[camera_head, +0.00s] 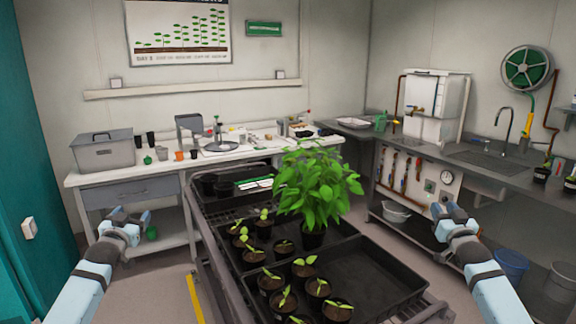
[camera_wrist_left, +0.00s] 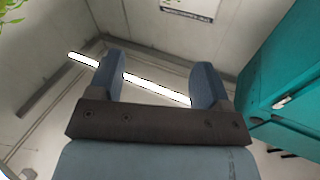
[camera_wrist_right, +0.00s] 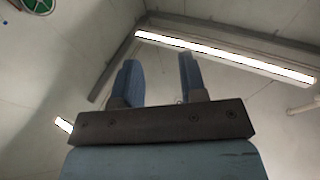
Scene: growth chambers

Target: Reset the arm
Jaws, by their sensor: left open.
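My left gripper (camera_head: 131,216) is raised at the left of the head view, beside the bench and clear of everything. In the left wrist view (camera_wrist_left: 158,72) its two blue fingers stand wide apart with nothing between them. My right gripper (camera_head: 453,212) is raised at the right of the head view, in front of the sink counter. In the right wrist view (camera_wrist_right: 158,70) its fingers are apart and empty. Both arms reach up from the bottom corners, one on each side of the plant cart.
A cart with black trays (camera_head: 372,272) stands between my arms, holding a leafy plant (camera_head: 318,190) and several potted seedlings (camera_head: 305,266). A bench (camera_head: 150,183) with a grey bin (camera_head: 104,152) is at the back left. The sink counter (camera_head: 460,155) runs along the right; a blue bucket (camera_head: 511,265) is below.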

